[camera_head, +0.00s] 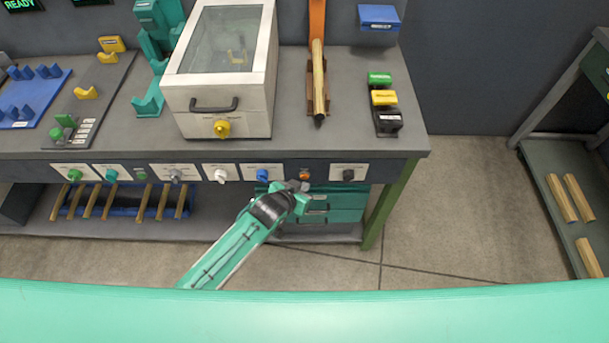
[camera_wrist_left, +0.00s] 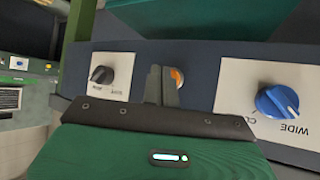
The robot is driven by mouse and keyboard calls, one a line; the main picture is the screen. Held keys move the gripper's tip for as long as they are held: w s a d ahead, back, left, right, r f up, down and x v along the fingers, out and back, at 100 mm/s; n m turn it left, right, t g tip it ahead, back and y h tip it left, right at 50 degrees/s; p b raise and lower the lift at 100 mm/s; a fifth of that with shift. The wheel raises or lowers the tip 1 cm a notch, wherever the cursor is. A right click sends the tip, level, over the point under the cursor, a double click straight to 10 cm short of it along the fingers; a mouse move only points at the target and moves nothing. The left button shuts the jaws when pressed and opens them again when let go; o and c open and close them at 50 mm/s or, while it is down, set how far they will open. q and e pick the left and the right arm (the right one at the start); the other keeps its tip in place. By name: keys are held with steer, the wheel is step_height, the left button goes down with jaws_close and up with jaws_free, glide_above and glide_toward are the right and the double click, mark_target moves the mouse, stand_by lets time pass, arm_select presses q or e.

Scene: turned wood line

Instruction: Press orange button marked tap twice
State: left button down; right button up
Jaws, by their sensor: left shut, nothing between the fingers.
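The orange button (camera_head: 304,175) is on the dark front panel of the bench, between the blue knob and the black knob. In the left wrist view the orange button (camera_wrist_left: 177,77) shows just beyond my fingertips, partly hidden by them. No readable "tap" label shows beside it. My left gripper (camera_head: 300,186) is shut and empty, with its tips just below and left of the button. In the left wrist view my left gripper (camera_wrist_left: 162,84) points at the panel next to the button; I cannot tell whether it touches. My right gripper is not in view.
A blue knob (camera_head: 263,175) on a white plate is left of the button, and a black knob (camera_head: 348,174) is right of it. A green drawer unit (camera_head: 335,205) stands below. A glass-lidded box (camera_head: 225,105) sits on the bench top.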

arm_select(q)
steer(key=s+p, duration=0.2)
steer(key=s, duration=0.3)
steer(key=shift+p, duration=0.3)
stand_by(0.9)
stand_by(1.5)
